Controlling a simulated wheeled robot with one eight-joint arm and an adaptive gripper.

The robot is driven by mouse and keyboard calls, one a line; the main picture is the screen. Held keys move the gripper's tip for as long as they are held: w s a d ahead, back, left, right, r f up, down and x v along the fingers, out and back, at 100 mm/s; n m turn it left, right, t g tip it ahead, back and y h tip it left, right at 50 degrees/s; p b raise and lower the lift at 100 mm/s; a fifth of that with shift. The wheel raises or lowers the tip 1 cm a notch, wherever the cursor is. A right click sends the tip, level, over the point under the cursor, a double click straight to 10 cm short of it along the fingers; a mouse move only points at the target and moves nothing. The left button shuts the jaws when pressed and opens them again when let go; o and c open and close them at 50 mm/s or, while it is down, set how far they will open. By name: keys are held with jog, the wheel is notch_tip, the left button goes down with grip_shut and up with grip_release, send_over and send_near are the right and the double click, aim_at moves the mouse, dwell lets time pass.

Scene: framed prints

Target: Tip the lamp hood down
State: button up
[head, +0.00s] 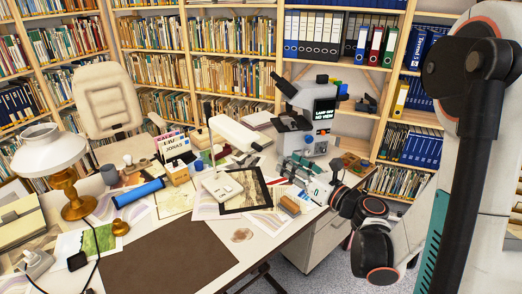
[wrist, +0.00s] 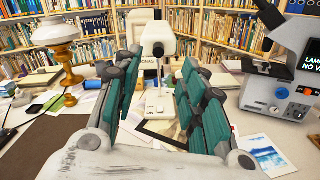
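A white desk lamp has a long hood (head: 238,132) on a thin stem above a flat white base (head: 222,187). The hood slants, its left end higher in the head view. In the wrist view the hood (wrist: 158,40) appears end-on, between and beyond my fingers, with the base (wrist: 158,103) below it. My gripper (head: 302,170) is at the table's right side, right of the lamp and in front of the microscope. In the wrist view my gripper (wrist: 162,68) is open, its teal-padded fingers wide apart with nothing between them. It looks apart from the hood.
A grey microscope (head: 310,115) stands right of the lamp. A brass lamp with a white shade (head: 50,150) stands at the left. A dark framed print (head: 247,190) lies by the white base. A brown mat (head: 170,262) leaves clear room in front. Bookshelves (head: 230,40) line the back.

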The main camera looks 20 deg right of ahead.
aim_at(261, 149)
jog(key=shift+n, duration=0.4)
jog(key=x, duration=0.4)
jog(key=f+b+x, duration=0.1)
jog(key=x, duration=0.8)
jog(key=shift+w+a+f+b, duration=0.1)
jog(key=shift+a+f+b, duration=0.15)
jog(key=shift+f+b, duration=0.1)
grip_shut()
